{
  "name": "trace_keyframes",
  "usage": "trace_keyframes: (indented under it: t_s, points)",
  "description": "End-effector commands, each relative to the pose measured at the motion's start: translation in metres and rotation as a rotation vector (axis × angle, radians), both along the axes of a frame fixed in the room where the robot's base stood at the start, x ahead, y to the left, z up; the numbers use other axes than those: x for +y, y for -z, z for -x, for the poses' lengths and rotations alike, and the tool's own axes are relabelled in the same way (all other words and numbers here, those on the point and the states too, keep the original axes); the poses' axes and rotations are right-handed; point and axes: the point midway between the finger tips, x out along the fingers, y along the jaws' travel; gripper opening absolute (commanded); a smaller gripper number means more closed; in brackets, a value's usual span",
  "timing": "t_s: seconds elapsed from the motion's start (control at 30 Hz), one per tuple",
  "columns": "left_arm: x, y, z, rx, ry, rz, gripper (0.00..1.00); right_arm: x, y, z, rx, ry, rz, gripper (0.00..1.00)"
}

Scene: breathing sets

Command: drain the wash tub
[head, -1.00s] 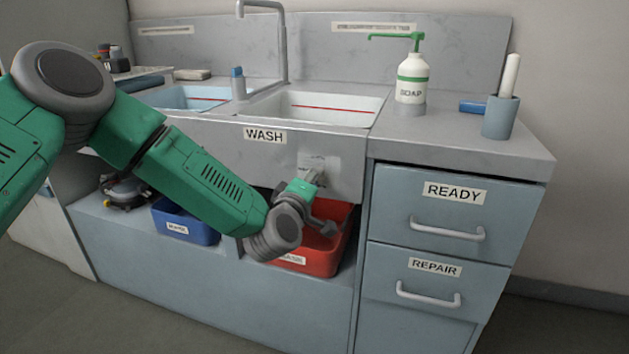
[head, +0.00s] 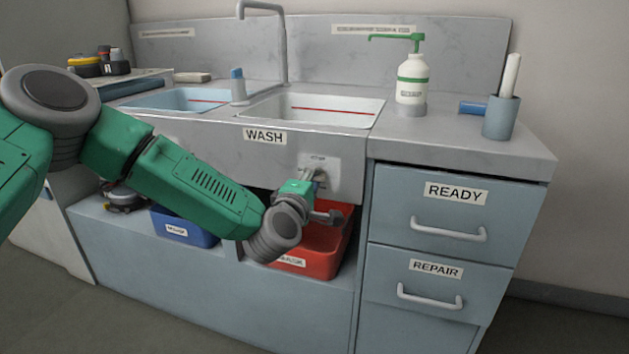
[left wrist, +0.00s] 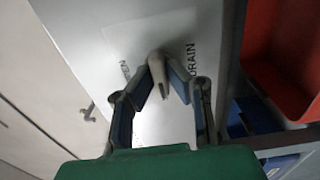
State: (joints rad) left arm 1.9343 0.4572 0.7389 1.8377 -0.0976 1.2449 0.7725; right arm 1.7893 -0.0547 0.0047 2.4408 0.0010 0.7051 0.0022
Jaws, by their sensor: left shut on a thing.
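The wash tub (head: 352,108) is the white right-hand basin with a red line inside, above the WASH label (head: 265,136). I cannot tell its water level. A pale drain plate (head: 331,162) is on the counter front below it. My left gripper (head: 309,181) is at this plate. In the left wrist view, the gripper (left wrist: 160,84) has both fingers closed around a grey drain handle (left wrist: 156,64), beside the word DRAIN. The fingers hide part of the handle. My right gripper is not in view.
A red bin (head: 310,262) stands on the shelf just below my left gripper, with a blue bin (head: 181,227) to its left. Drawers marked READY (head: 400,196) and REPAIR (head: 395,268) are at right. A soap bottle (head: 411,85) stands on the counter.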

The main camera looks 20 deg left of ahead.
Motion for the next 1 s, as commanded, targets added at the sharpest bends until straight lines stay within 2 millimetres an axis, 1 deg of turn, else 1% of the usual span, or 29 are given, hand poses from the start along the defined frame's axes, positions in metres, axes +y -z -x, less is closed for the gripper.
trace_keyframes:
  t_s: [0.03,0.17,0.2,0.23,0.53,0.67,0.77,1.0]
  points:
    - [-0.001,0.009,0.003,0.019,0.004,-0.001,0.0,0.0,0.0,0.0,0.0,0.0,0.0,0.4]
    - [-0.001,0.009,0.003,0.02,0.004,-0.001,0.0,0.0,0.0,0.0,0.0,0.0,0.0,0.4]
    - [-0.001,0.009,0.003,0.02,0.004,-0.002,0.23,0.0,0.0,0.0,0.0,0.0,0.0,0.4]
    - [-0.001,0.009,0.003,0.019,0.004,-0.002,0.32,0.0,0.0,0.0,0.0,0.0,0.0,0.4]
    - [0.0,0.004,0.002,0.008,0.002,-0.001,0.32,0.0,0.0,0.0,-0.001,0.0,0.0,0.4]
    - [0.0,0.003,0.01,0.008,0.002,0.0,0.32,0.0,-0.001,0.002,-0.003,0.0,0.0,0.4]
    - [0.001,0.003,0.026,0.009,0.002,0.001,0.32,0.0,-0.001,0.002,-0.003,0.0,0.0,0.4]
    - [0.003,0.005,0.078,0.012,0.003,0.0,0.32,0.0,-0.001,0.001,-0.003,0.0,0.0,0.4]
